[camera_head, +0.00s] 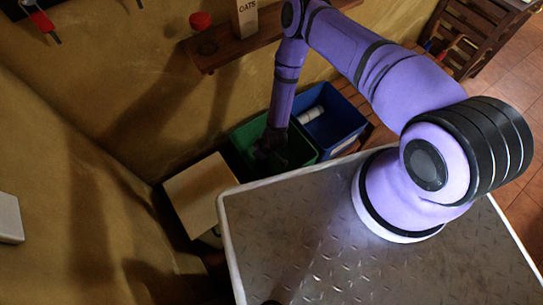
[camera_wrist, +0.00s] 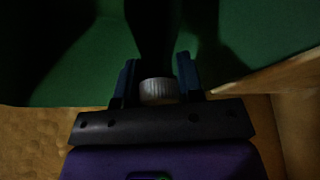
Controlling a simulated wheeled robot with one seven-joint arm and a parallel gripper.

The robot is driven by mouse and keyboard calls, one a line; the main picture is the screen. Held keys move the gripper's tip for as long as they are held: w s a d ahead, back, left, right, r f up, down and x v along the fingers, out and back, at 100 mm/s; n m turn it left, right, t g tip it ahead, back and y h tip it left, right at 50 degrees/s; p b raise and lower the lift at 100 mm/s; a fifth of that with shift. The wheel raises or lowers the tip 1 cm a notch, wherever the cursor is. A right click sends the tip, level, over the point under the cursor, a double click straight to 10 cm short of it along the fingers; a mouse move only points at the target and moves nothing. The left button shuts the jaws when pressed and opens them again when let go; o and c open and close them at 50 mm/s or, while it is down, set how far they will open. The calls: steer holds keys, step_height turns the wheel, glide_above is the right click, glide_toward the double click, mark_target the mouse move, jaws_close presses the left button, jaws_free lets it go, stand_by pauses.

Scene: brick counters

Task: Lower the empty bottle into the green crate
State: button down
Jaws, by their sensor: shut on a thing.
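The green crate (camera_head: 304,151) stands on the floor below the wall shelf, just beyond my metal top. My gripper (camera_head: 268,146) points down into the crate's opening and is dark there, so the bottle cannot be made out in the head view. In the wrist view my gripper (camera_wrist: 157,66) is shut on the dark bottle (camera_wrist: 158,32), with a finger on each side near its pale ribbed cap (camera_wrist: 158,89). The bottle's body extends away from the gripper against the crate's green inside (camera_wrist: 65,65). Its far end is lost in shadow, so contact with the crate bottom cannot be told.
A blue crate (camera_head: 345,108) holding a white cylinder (camera_head: 312,114) stands right of the green one. A pale-topped box (camera_head: 200,190) stands to its left. The wall shelf (camera_head: 240,48), with an oats carton (camera_head: 245,18) and a red-lidded jar (camera_head: 201,21), is close behind my forearm.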

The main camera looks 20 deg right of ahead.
steer(key=shift+f, duration=0.35)
stand_by(0.4)
steer(key=c, duration=0.7)
jaws_free()
steer(key=v, duration=1)
steer(key=shift+s+d+r, duration=0.1)
steer(key=shift+r, duration=0.3)
